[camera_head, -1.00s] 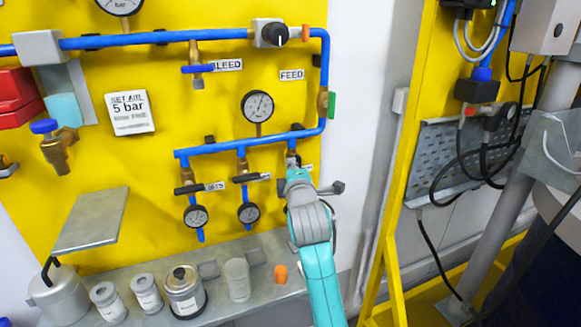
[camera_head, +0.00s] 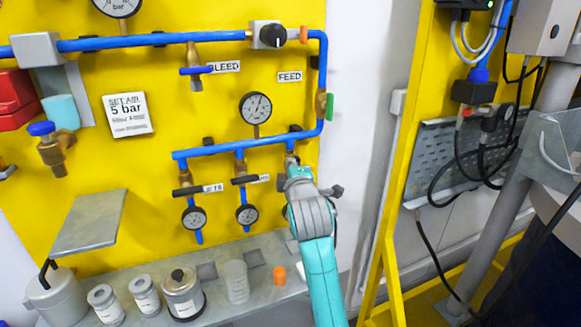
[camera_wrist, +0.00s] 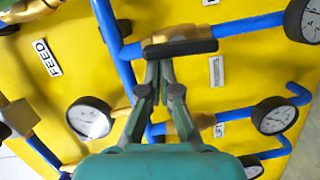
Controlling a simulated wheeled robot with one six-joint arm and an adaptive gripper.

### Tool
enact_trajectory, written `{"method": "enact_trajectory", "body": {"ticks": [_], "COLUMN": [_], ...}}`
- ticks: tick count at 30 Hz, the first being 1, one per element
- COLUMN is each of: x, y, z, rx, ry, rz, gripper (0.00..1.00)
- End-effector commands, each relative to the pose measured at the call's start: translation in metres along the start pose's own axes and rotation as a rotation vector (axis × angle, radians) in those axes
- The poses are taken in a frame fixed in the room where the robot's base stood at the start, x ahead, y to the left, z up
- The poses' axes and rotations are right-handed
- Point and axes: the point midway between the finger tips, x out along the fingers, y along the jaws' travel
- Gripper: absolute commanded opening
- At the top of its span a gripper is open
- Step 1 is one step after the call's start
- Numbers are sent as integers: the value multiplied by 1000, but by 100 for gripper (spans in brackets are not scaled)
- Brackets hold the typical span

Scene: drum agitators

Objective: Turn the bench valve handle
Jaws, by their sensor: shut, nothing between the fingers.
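Several branch valves with black bar handles hang from the lower blue pipe on the yellow panel. In the wrist view, the nearest black handle (camera_wrist: 182,48) sits across a brass valve body on a blue branch. It appears to be the rightmost branch, mostly hidden behind my arm in the head view. My gripper (camera_wrist: 160,64) is shut and empty, its fingertips right at the near edge of this handle's left half; I cannot tell whether they touch. In the head view, my gripper (camera_head: 296,174) is in front of that branch. The middle branch's black handle (camera_head: 245,179) is to its left.
Gauges (camera_head: 255,108) and blue pipes stand out from the panel around my gripper. A green handle (camera_head: 329,107) is above right. The grey bench shelf (camera_head: 262,279) below holds several cans, a clear beaker (camera_head: 236,282) and an orange bottle (camera_head: 279,275).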

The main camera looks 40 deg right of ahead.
Motion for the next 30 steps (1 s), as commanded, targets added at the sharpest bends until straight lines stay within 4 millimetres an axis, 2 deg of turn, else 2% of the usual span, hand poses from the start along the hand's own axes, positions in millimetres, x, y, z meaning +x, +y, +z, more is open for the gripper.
{"method": "enact_trajectory", "body": {"ticks": [8, 30], "x": [1, 7], "y": [6, 13], "z": [6, 27], "rx": [198, 882], "ry": [-2, -4], "rz": [-48, -220], "gripper": [0, 0]}}
